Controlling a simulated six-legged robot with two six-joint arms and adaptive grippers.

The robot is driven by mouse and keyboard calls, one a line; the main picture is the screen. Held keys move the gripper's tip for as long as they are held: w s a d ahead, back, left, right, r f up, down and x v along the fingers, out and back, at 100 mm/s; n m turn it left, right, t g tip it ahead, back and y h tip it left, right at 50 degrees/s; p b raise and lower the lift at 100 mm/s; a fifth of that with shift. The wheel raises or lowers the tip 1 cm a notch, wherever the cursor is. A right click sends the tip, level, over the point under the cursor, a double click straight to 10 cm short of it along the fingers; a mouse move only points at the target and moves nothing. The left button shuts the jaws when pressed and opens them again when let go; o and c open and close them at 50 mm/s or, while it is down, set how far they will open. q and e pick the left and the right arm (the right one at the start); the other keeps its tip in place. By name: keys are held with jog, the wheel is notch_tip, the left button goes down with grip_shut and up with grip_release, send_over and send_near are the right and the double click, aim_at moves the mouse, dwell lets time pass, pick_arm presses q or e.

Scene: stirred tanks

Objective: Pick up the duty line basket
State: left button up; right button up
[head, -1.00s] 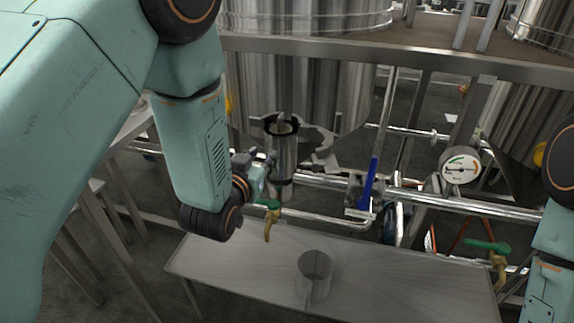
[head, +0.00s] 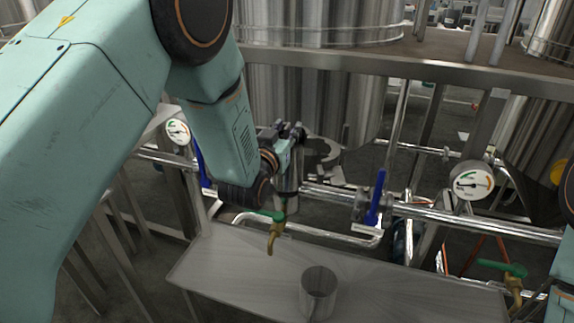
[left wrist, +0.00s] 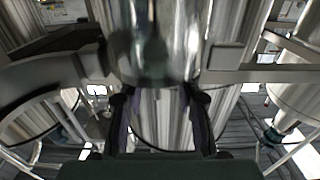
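My left gripper (head: 291,135) is at the upright steel cylinder (head: 288,185) of the pipe line in the head view, partly covering its top. In the left wrist view its two dark fingers (left wrist: 160,105) are spread apart. A shiny steel cylindrical body (left wrist: 155,40) fills the space just beyond the fingertips. I cannot tell whether the fingers touch it. The duty line basket cannot be told clearly from this cylinder. A steel can (head: 318,295) stands upright on the bench, apart from the gripper. My right gripper is out of view.
A steel bench (head: 240,270) lies below the pipes, mostly bare. A blue valve lever (head: 376,198), a gauge (head: 471,180) and green-handled brass taps (head: 275,235) stand along the pipe line. Large tanks and a frame beam (head: 400,65) lie behind.

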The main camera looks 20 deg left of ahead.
pick_arm(q)
jog(key=shift+w+d, duration=0.15)
jog(key=shift+w, duration=0.1)
jog(key=shift+s+r, duration=0.1)
jog(key=shift+s, duration=0.05)
jog(key=shift+c, duration=0.7)
jog(key=c, duration=0.5)
grip_shut()
